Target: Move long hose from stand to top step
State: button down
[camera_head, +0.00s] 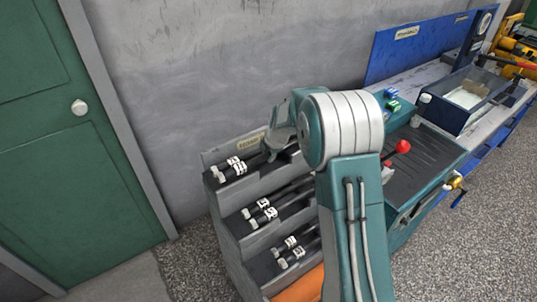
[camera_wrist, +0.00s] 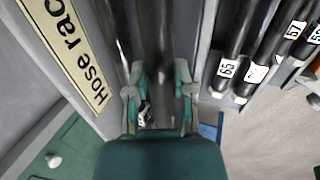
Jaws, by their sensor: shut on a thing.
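The grey stepped hose rack (camera_head: 228,222) stands against the wall in the head view. Two black hoses with white-labelled ends (camera_head: 232,170) lie side by side on its top step. My gripper (camera_head: 280,142) is at the top step, partly hidden by my own arm. In the wrist view my gripper (camera_wrist: 162,88) is shut on a black hose (camera_wrist: 166,40) lying along the step, close beside the "Hose rack" label (camera_wrist: 75,55). The far end of this hose is out of sight. I cannot tell whether the hose rests fully on the step.
More labelled hoses lie on the middle step (camera_head: 262,212) and lower step (camera_head: 290,250). A teal bench (camera_head: 425,165) with a red knob (camera_head: 403,146) stands right of the rack. A workbench with a blue back panel (camera_head: 425,40) is beyond. A green door (camera_head: 70,150) is left.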

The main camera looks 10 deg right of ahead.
jog(key=shift+f, duration=0.55)
jog(key=shift+c, duration=2)
grip_release()
jog(key=shift+f, duration=0.1)
jog(key=v, duration=1.2)
